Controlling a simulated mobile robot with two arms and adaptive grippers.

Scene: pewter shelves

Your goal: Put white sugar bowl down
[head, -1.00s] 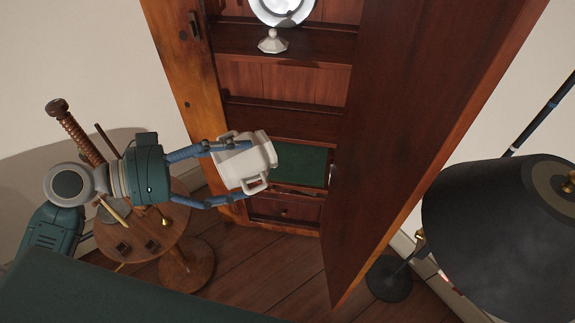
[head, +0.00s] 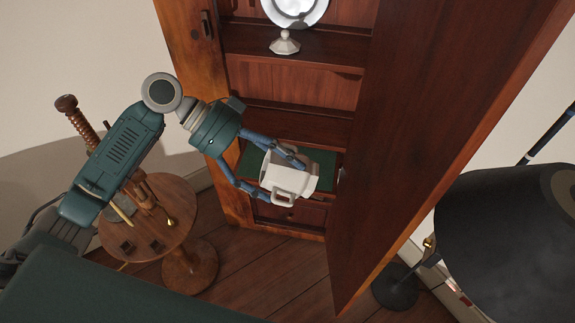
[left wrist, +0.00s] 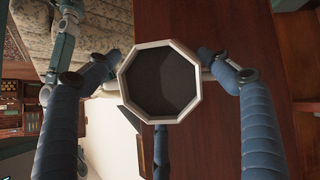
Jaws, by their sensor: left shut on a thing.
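The white sugar bowl (head: 289,172) is held by my left gripper (head: 276,172), whose blue fingers close around it from both sides. In the head view the bowl overlaps the green-lined surface (head: 322,160) low in the wooden cabinet; I cannot tell whether it touches it. In the left wrist view the bowl's octagonal rim and dark, empty-looking inside (left wrist: 160,82) face the camera, between my left gripper's fingers (left wrist: 160,75). My right gripper is not in view.
The cabinet's open door (head: 430,130) stands to the right of the bowl. A silver plate (head: 296,8) and a small white piece (head: 285,43) are on the shelf above. A round wooden table (head: 150,225) stands left; a dark lampshade (head: 505,240) is at right.

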